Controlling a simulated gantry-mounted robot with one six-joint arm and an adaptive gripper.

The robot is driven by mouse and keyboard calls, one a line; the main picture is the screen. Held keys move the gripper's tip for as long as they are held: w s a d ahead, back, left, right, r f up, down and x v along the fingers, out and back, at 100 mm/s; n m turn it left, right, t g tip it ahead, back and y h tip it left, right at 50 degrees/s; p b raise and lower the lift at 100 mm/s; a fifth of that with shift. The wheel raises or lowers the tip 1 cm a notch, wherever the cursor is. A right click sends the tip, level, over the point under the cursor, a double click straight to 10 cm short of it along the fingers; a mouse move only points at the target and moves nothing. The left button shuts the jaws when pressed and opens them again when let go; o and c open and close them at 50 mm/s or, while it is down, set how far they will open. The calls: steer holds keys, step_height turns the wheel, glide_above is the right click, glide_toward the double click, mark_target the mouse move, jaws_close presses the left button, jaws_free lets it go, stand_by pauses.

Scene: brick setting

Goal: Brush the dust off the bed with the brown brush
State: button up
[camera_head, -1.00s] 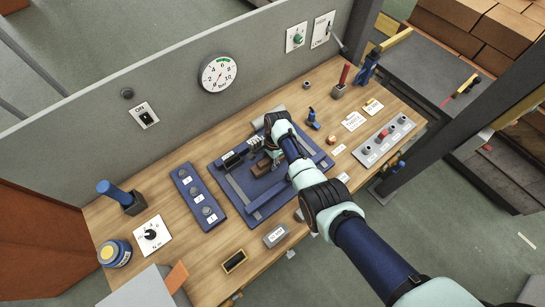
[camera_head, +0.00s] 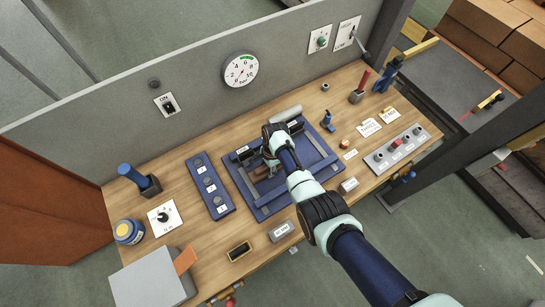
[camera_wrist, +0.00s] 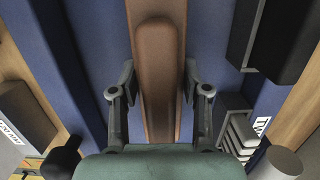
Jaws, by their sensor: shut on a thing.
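The bed (camera_head: 264,208) is a blue plate with raised rails in the middle of the wooden bench. My gripper (camera_wrist: 158,85) is over the bed and shut on the brown brush (camera_wrist: 157,45). In the wrist view the brush runs lengthwise between the two fingers, with blue bed surface on both sides. In the head view, my wrist and arm cover much of the bed and most of the brush. The brush's underside is hidden, so I cannot tell whether it touches the bed. I cannot make out dust clearly.
A blue button panel (camera_head: 211,187) lies left of the bed. Dark blocks (camera_wrist: 270,35) and a grey cylinder (camera_head: 286,113) are at its back. A grey button box (camera_head: 397,147) is to the right. A grey panel with a gauge (camera_head: 240,71) stands behind the bench.

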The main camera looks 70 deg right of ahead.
steer(key=shift+r, duration=0.1)
step_height(320, 180, up, 6)
steer(key=p, duration=0.5)
steer(key=shift+p, duration=0.4)
steer(key=shift+r, duration=0.1)
step_height(320, 180, up, 3)
steer(key=p, duration=0.3)
steer(key=shift+w, duration=0.1)
